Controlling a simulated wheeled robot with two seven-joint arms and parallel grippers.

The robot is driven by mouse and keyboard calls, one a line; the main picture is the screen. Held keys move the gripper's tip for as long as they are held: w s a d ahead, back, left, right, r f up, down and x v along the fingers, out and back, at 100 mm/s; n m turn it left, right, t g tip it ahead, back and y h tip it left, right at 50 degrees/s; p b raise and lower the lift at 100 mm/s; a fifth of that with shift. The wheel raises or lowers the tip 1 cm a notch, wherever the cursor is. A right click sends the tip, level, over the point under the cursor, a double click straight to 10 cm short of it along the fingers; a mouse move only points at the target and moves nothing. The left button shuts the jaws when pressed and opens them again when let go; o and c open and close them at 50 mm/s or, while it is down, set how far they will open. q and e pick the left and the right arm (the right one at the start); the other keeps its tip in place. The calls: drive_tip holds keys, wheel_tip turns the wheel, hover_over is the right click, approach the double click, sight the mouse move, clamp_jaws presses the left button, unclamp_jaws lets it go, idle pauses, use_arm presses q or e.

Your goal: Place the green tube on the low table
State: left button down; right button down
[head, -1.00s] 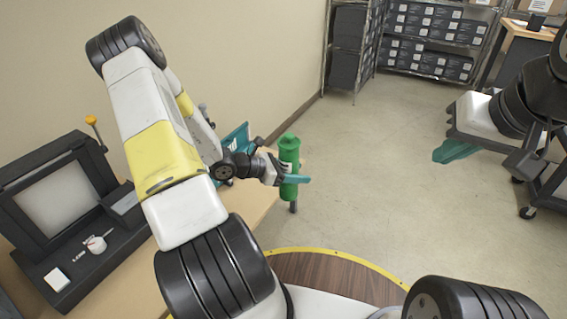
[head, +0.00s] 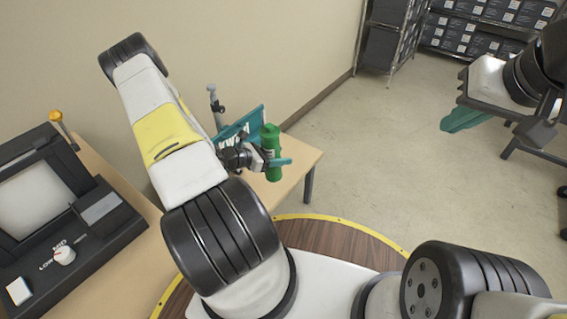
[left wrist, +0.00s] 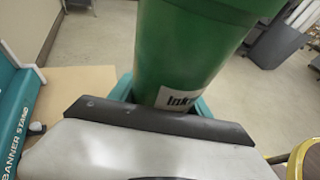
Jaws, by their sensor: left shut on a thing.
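The green tube (head: 271,142) is upright in my left gripper (head: 272,162), whose teal fingers are shut around it. In the left wrist view the green tube (left wrist: 190,50) fills the upper middle, with a white label showing. In the head view the tube is in front of the far end of a light wooden table (head: 302,160); its height above the top is hard to judge. My right gripper (head: 465,118), with teal fingers, is at the far right, away from the tube; its opening cannot be made out.
A teal banner stand (head: 240,122) with white lettering is behind the left gripper. A black machine (head: 100,225) with a knob and a yellow-topped lever sits at the left. Shelves of boxes (head: 480,30) stand at the back. The floor (head: 400,150) in the middle is clear.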

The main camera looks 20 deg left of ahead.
use_arm(q)
drive_tip(key=s+a+f+n+t+y, duration=0.15)
drive_tip(key=a+f, duration=0.25)
drive_tip(key=f, duration=0.5)
drive_tip(key=s+a+f+n+y, duration=0.1)
drive_tip(key=s+a+f, duration=0.25)
drive_tip(key=f, duration=0.45)
drive_tip(key=shift+w+d+f, duration=0.1)
drive_tip(key=shift+w+f, duration=0.8)
drive_tip(key=shift+w, duration=1.8)
drive_tip(key=shift+w+d+f, duration=0.15)
drive_tip(key=shift+w+f, duration=0.7)
drive_tip(key=shift+w, duration=1.8)
drive_tip(key=shift+w+d+f, duration=0.1)
drive_tip(key=shift+w+f, duration=0.8)
drive_tip(key=shift+w, duration=1.8)
drive_tip(key=shift+c, duration=2.4)
unclamp_jaws()
drive_tip(key=shift+f, duration=0.15)
